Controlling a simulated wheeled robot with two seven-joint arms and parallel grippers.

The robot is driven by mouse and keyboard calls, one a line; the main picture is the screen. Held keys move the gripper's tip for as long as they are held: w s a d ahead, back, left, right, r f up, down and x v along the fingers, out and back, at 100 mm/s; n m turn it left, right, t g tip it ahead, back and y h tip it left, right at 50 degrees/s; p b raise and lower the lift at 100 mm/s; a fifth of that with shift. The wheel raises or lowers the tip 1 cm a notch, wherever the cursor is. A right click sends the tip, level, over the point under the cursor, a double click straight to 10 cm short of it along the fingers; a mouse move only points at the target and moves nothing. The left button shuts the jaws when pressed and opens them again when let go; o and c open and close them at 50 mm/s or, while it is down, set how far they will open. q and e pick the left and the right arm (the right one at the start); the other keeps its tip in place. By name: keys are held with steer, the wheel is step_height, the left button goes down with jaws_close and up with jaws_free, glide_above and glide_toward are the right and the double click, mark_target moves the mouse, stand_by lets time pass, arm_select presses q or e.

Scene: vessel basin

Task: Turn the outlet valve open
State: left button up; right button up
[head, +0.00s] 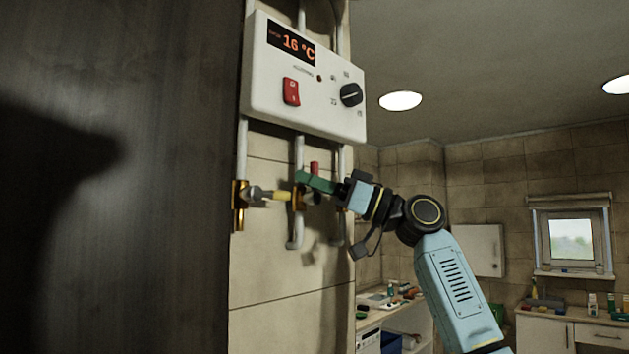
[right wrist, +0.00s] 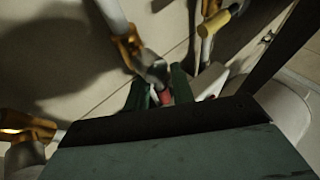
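Brass valve fittings sit on the white pipes below the heater. One valve has a yellow handle (head: 280,196), also in the right wrist view (right wrist: 222,20). A red handle (head: 314,168) shows just above my right gripper (head: 312,182). In the right wrist view my gripper's green fingers (right wrist: 158,90) stand apart, with the red handle (right wrist: 165,97) between their tips. A gap shows beside the red handle, and firm contact cannot be seen. A brass fitting (right wrist: 127,48) is just beyond it. No label marks the outlet valve. My left gripper is out of view.
The white heater box (head: 305,85) hangs above the valves, with a 16 °C display, a red switch (head: 291,91) and a black knob (head: 351,94). A dark panel (head: 150,240) fills the left. Counters and a window (head: 572,240) stand far behind.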

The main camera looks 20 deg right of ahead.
steer(key=shift+o, duration=0.6)
steer(key=shift+r, duration=0.1)
steer(key=shift+s, duration=0.1)
steer(key=b+v, duration=0.4)
steer(key=v, duration=0.9)
steer(key=shift+b, duration=0.4)
steer(key=shift+d, duration=0.1)
